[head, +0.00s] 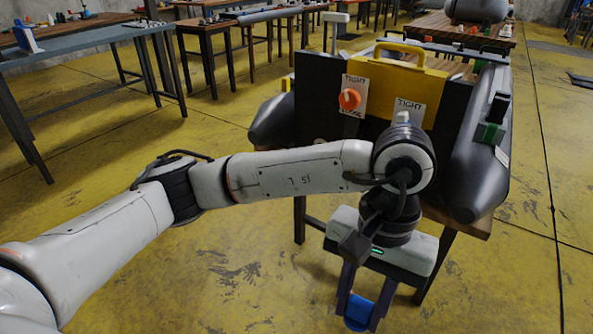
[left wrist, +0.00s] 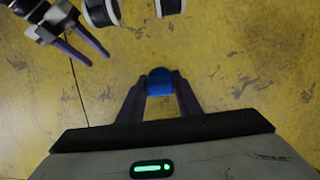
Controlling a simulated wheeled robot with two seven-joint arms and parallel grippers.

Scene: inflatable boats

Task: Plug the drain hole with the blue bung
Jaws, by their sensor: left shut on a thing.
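My left gripper (head: 362,300) hangs low in front of the boat, pointing down, shut on the blue bung (head: 358,312). In the left wrist view the bung (left wrist: 159,81) sits between the fingertips over the yellow floor. The boat's black transom (head: 316,95) stands behind my left arm, which covers its lower part. I cannot make out the drain hole; a small pale mark (head: 320,141) shows low on the transom, just above the arm. My right gripper (left wrist: 80,45) shows at the upper left of the left wrist view, its two fingers apart and empty.
The transom carries an orange knob (head: 349,98) and a pale knob (head: 403,117) under TIGHT labels, and a yellow clamp board (head: 385,80). Grey tubes (head: 482,140) flank it. The boat rests on a wooden table (head: 470,224). Floor in front is clear.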

